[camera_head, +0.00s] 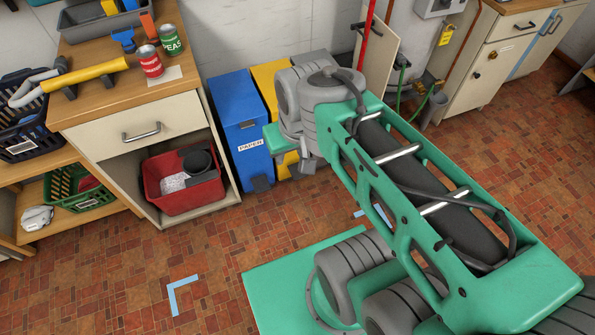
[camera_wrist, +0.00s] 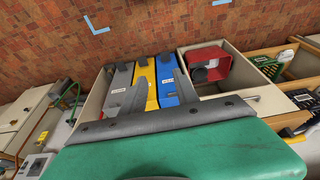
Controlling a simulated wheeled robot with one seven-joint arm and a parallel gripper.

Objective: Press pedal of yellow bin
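The yellow bin (camera_head: 268,82) stands against the wall, right of a blue bin (camera_head: 240,120) labelled PAPER. My arm hides much of its front in the head view. In the wrist view the yellow bin (camera_wrist: 145,82) stands between the blue bin (camera_wrist: 168,80) and a grey bin (camera_wrist: 121,76).
A wooden-topped counter (camera_head: 110,85) with an open lower bay stands left of the bins, holding a red tub (camera_head: 190,198). A cabinet door (camera_head: 372,60) and a green hose (camera_head: 402,85) are to the right. The tiled floor before the bins is open, with blue corner marks (camera_head: 180,290).

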